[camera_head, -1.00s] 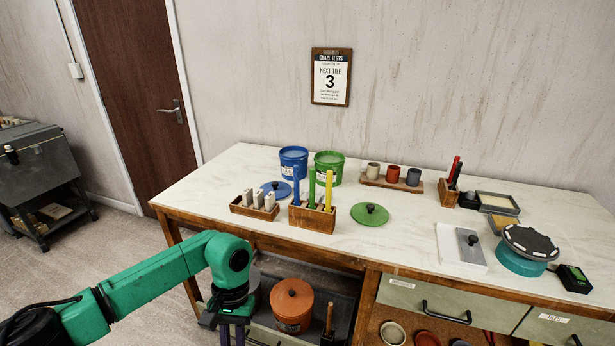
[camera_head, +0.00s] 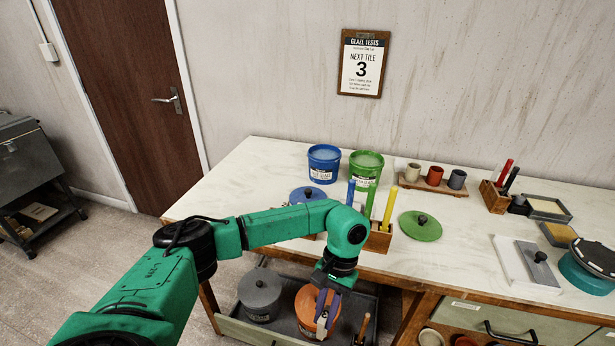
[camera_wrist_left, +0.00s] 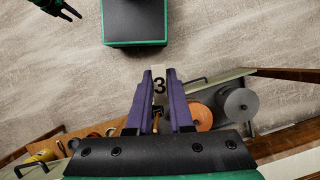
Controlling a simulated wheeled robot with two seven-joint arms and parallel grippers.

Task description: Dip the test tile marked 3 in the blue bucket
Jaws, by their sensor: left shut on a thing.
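The pale test tile (camera_wrist_left: 159,84) marked 3 is held between the purple fingers of my left gripper (camera_wrist_left: 160,92) in the left wrist view. In the head view this gripper (camera_head: 326,312) points down in front of the bench, before the orange bucket on the lower shelf. The blue bucket (camera_head: 324,165) stands open at the back of the bench, left of the green bucket (camera_head: 366,168), up and behind the gripper. A green and black part at the top left of the wrist view, likely my right gripper (camera_wrist_left: 60,9), is too small to read.
A blue lid (camera_head: 307,194) lies before the blue bucket, and a green lid (camera_head: 420,226) lies further right. A wooden holder (camera_head: 379,238) with coloured sticks is partly behind my forearm. Below are a grey bucket (camera_head: 260,296) and an orange bucket (camera_head: 306,312). The wall card (camera_head: 361,62) shows 3.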

